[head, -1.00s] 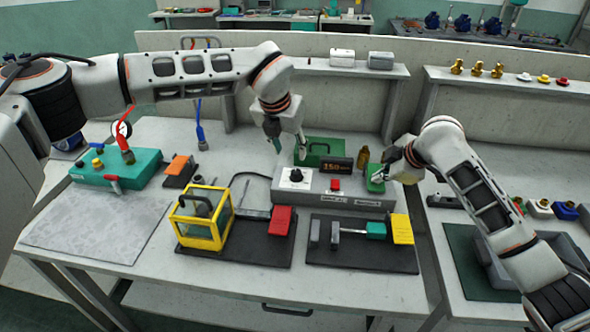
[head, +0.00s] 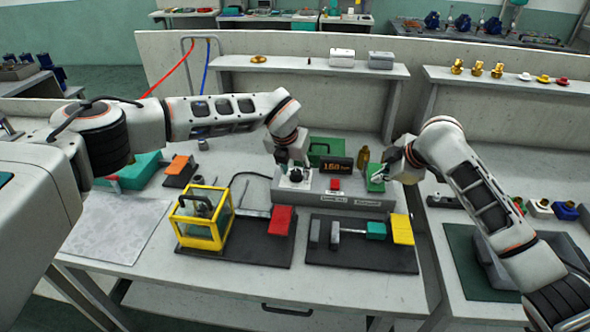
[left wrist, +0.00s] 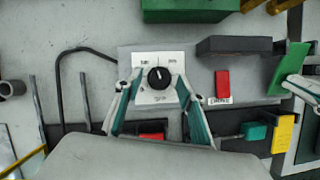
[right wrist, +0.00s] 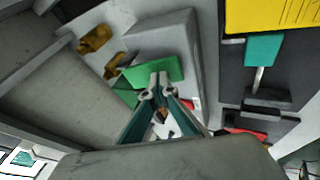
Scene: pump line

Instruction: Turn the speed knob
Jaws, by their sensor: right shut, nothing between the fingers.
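The black speed knob (head: 295,175) sits on a white dial plate on the left of the grey control box (head: 345,197). In the left wrist view the knob (left wrist: 159,77) has a white pointer line tilted a little left of straight up. My left gripper (head: 292,163) is over the knob, open, with one finger (left wrist: 153,86) on each side of it; contact cannot be told. My right gripper (head: 382,174) is shut and empty beside the green plate (head: 375,184) at the box's right end. Its closed tips (right wrist: 157,90) show close to that plate in the right wrist view.
A dark display with orange digits (head: 335,165) and a red button (head: 335,184) are on the box. In front stand a yellow-framed guard (head: 203,243) and a black base with a yellow flap (head: 402,229). A green case (head: 325,147) stands behind.

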